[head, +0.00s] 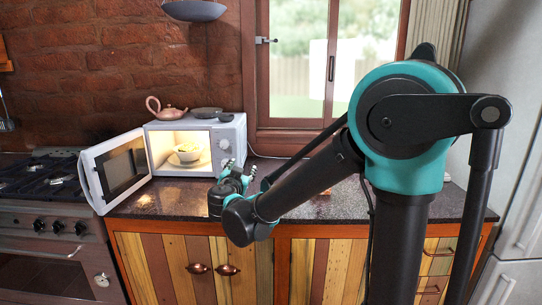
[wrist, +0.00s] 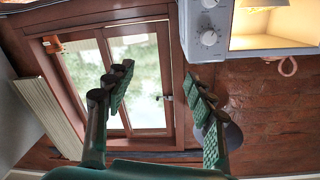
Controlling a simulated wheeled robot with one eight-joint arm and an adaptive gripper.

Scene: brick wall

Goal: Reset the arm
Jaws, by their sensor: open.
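My arm reaches from the right side of the head view to my gripper (head: 236,174), which is held above the counter, to the right of the open microwave (head: 230,134). In the wrist view the two padded fingers of my gripper (wrist: 160,92) stand wide apart with nothing between them. That view is upside down and shows the window and brick wall beyond the fingers. The microwave's control panel and lit opening show at its upper right (wrist: 208,32).
The microwave door (head: 116,170) hangs open to the left. A bowl (head: 187,152) sits on a plate inside. A teapot (head: 165,110) and a dark pan (head: 207,113) are on top. A stove (head: 40,215) stands left. The counter (head: 345,203) right of my gripper is mostly clear.

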